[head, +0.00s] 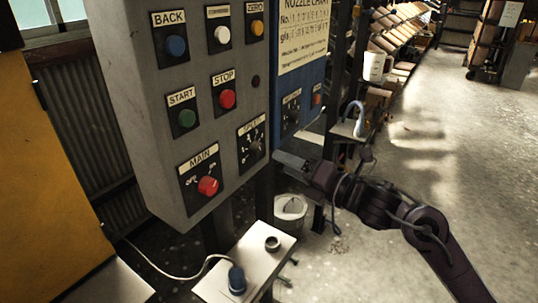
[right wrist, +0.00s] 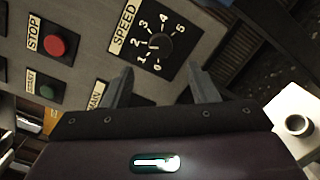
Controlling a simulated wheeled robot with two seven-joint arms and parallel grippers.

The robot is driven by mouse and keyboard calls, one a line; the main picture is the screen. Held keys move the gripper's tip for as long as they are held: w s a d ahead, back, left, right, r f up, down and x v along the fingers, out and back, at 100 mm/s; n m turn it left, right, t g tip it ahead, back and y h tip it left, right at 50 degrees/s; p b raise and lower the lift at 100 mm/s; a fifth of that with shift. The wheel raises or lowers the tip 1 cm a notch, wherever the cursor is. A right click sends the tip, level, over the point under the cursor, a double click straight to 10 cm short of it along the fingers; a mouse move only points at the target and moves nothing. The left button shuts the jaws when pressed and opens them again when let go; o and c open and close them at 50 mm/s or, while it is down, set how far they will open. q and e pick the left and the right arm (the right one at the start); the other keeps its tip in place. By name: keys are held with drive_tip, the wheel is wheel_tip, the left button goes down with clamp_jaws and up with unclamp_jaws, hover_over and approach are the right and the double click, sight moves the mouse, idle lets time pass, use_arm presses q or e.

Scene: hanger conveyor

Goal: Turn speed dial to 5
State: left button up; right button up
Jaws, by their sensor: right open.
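The speed dial (head: 254,147) is a dark round knob on a black plate marked SPEED, low on the grey panel's right side. In the right wrist view the dial (right wrist: 161,44) has numbers 0 to 5 around it. A small light mark shows at the knob's side near 1 and 2, but I cannot read its setting surely. My right gripper (head: 280,158) is just right of the dial in the head view. In the right wrist view its two fingers (right wrist: 161,84) are apart and empty, with the dial beyond and between them. My left gripper is out of view.
The grey panel (head: 150,110) also carries a red MAIN knob (head: 208,186), a red STOP button (head: 227,99) and a green START button (head: 187,118). A blue panel (head: 298,80) stands close behind the right gripper. A small table (head: 225,262) is below.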

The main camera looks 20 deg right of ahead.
sight(260, 152)
drive_tip(key=p+x, duration=0.1)
drive_tip(key=x, duration=0.5)
drive_tip(key=shift+w, duration=0.15)
drive_tip(key=shift+w+a+p, duration=0.25)
drive_tip(key=shift+w+p, duration=0.05)
drive_tip(key=shift+w, duration=0.05)
drive_tip(key=shift+c, duration=0.2)
drive_tip(key=c, duration=0.9)
